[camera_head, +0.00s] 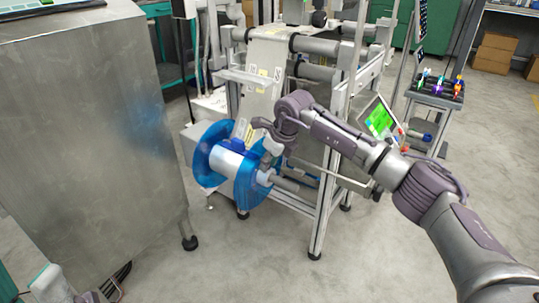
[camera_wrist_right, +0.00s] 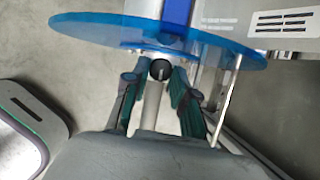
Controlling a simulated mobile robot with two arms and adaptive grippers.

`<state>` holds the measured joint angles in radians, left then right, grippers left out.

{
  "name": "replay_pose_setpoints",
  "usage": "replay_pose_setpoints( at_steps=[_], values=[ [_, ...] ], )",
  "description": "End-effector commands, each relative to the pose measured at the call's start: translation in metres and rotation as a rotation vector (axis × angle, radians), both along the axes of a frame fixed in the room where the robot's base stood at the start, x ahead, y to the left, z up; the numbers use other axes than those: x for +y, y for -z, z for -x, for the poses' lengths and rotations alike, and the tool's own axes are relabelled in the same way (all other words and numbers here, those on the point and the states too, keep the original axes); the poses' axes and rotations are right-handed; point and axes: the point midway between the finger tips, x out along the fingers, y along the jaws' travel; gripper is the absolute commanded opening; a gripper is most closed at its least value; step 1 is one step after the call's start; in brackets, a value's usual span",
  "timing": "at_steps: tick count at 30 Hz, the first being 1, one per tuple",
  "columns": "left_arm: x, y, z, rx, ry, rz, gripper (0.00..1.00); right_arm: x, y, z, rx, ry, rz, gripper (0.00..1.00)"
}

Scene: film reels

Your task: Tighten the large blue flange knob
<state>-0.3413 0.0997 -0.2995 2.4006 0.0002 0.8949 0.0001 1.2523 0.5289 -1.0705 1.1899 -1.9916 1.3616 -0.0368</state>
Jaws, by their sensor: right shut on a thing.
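The blue flange (camera_head: 250,180) is a translucent disc on the near end of a white-cored reel. Another blue disc (camera_head: 210,155) sits at the reel's far end. My right gripper (camera_head: 270,157) reaches down to the near flange beside the shaft. In the right wrist view the blue flange (camera_wrist_right: 160,32) spans the top. There my right gripper (camera_wrist_right: 160,82) has its teal fingers on either side of a dark round knob (camera_wrist_right: 160,69) by the flange, and is shut on it. A grey shaft runs below the knob.
The reel hangs on a metal machine frame (camera_head: 322,205) with rollers. A large grey cabinet (camera_head: 90,130) stands at the left. A green-lit screen (camera_head: 379,119) and a small cart (camera_head: 435,95) with bright items are to the right. The floor in front is clear.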

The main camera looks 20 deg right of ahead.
Motion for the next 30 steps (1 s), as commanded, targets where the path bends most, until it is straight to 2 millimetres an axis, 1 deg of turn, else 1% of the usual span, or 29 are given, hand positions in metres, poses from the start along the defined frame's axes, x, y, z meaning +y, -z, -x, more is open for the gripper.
replay_pose_setpoints(
  at_steps=[9,10,14,15,22,25,28,30],
  values=[
    [0.0,0.001,0.001,0.005,0.001,0.001,0.51,0.0,0.0,0.0,-0.003,0.019,-0.003,0.0],
    [0.0,0.001,0.001,0.005,0.001,0.001,0.51,0.0,0.0,0.0,-0.003,0.019,-0.003,0.28],
    [0.0,0.001,0.001,0.005,0.001,0.001,0.51,0.0,0.0,0.0,-0.002,0.019,-0.002,0.49],
    [0.0,0.001,0.001,0.005,0.001,0.001,0.51,0.0,0.0,0.0,-0.002,0.019,-0.002,0.51],
    [0.0,0.001,0.001,0.004,0.001,0.001,0.51,0.0,0.0,0.0,-0.002,0.018,-0.002,0.51],
    [0.0,0.0,0.001,0.003,0.001,0.001,0.51,0.0,-0.004,0.001,-0.003,0.018,-0.002,0.51],
    [0.0,0.0,0.001,0.003,0.001,0.001,0.51,-0.002,-0.015,0.004,-0.006,0.018,-0.003,0.51],
    [0.0,0.0,0.001,0.004,0.001,0.001,0.51,-0.005,-0.026,0.009,-0.006,0.018,-0.002,0.51]
  ],
)
